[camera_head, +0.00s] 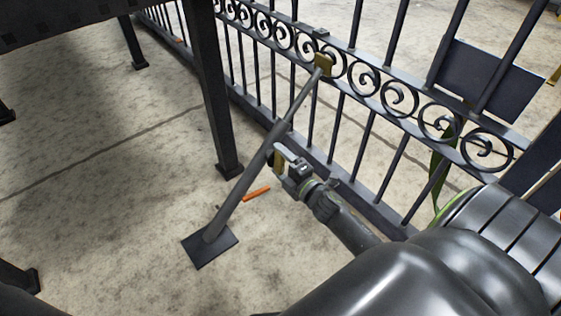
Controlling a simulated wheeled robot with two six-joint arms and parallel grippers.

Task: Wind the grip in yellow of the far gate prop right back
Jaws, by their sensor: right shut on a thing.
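The gate prop (238,195) is a dark grey tube that leans up from the floor to the gate. Its square foot plate (207,251) is flat on the concrete, and its brownish-yellow head plate (323,66) is against the gate's scroll band. The yellow grip (278,163) shows as a small piece beside the middle of the tube, partly hidden by my fingers. My right gripper (281,156) is shut on the grip, its arm coming from the lower right. My left gripper is not in view.
The iron gate (363,79) with scrolls and upright bars runs diagonally behind the prop. A dark table-like frame (212,95) stands at the left, one leg near the prop. An orange stick (257,194) lies on the floor. A green strap (439,172) hangs at the right.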

